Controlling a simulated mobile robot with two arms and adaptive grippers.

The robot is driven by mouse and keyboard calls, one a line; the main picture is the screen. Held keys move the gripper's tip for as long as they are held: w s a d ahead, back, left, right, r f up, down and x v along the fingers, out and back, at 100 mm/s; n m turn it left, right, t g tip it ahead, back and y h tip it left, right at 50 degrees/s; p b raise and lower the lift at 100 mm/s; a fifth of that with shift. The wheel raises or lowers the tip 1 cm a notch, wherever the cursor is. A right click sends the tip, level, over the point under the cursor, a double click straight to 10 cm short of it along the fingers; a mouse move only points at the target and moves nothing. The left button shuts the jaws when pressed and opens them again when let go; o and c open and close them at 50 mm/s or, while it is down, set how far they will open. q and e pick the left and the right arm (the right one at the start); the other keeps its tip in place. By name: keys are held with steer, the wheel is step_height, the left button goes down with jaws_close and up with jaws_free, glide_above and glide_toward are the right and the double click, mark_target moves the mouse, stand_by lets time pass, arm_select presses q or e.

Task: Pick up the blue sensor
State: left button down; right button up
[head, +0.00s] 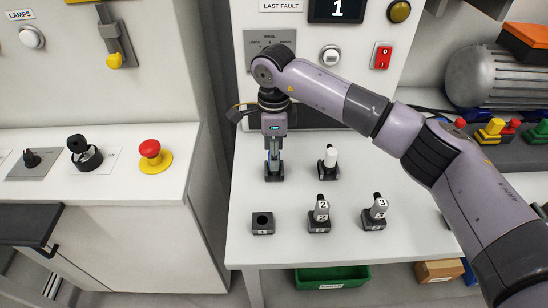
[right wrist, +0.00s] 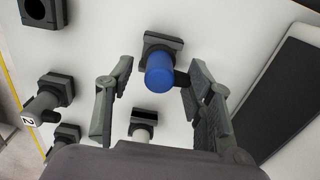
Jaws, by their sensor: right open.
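The blue sensor (right wrist: 164,73) stands in a dark square holder (right wrist: 158,42) on the white table. My right gripper (right wrist: 160,70) is open, with one finger on each side of the sensor and a visible gap on both sides. In the head view my right gripper (head: 273,158) points down over the back left of the table and mostly hides the sensor; the holder's dark base shows below it. My left gripper is not in view.
A white-topped sensor (head: 330,157) stands just right of my right gripper. An empty holder (head: 263,224) and grey sensors numbered 2 (head: 321,209) and 3 (head: 378,208) stand in front. A panel (head: 318,60) rises behind. The table's right middle is clear under my arm.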

steer(key=shift+f, duration=0.65)
steer(key=shift+c, duration=0.4)
jaws_close()
